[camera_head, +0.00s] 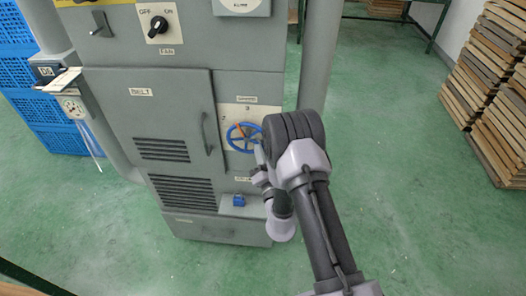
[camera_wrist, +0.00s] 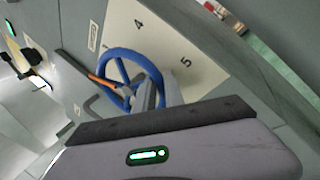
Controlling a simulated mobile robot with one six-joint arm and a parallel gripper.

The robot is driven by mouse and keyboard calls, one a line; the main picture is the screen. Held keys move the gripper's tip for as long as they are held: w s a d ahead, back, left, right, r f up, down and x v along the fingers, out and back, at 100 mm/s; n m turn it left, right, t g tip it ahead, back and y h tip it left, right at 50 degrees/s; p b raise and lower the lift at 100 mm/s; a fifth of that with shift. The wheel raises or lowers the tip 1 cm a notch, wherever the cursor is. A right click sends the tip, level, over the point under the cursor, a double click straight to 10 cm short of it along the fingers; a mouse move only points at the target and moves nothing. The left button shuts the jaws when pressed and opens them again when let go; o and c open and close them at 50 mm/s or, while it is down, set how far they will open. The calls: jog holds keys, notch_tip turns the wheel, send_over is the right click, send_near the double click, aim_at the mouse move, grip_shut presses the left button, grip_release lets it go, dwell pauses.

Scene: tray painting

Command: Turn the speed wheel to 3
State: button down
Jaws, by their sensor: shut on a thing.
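The blue speed wheel (camera_head: 242,137) stands on a pale number plate (camera_head: 252,113) on the front of the grey machine. It also shows in the wrist view (camera_wrist: 128,62), with an orange pointer (camera_wrist: 102,81) across its left side. On the plate I read 4 and 5 in the wrist view; the head view shows small digits above the wheel. My gripper (camera_wrist: 150,97) is at the wheel's lower right rim and shut on it. In the head view my arm hides the wheel's right edge and most of the gripper.
The machine has a BELT door (camera_head: 155,120) with a handle left of the wheel and a FAN switch (camera_head: 158,26) above. A small blue part (camera_head: 239,200) sits on a ledge below. Blue crates (camera_head: 50,110) stand left, wooden trays (camera_head: 490,90) right.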

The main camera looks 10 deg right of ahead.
jog(key=shift+w+a+f+m+t+h+b, duration=0.15)
jog(key=shift+m+h, duration=0.3)
jog(key=shift+m, duration=0.5)
jog(key=shift+a+f+m+t+h+b, duration=0.25)
jog(key=shift+m+h, duration=0.25)
jog(key=shift+m, duration=0.4)
jog(key=shift+w+a+f+m+t+h+b, duration=0.2)
jog(key=shift+m+h, duration=0.25)
jog(key=shift+m, duration=0.5)
jog(key=shift+s+a, duration=0.1)
jog(key=c, duration=1.7)
grip_release()
jog(key=shift+c, duration=0.2)
jog(key=shift+f, duration=0.1)
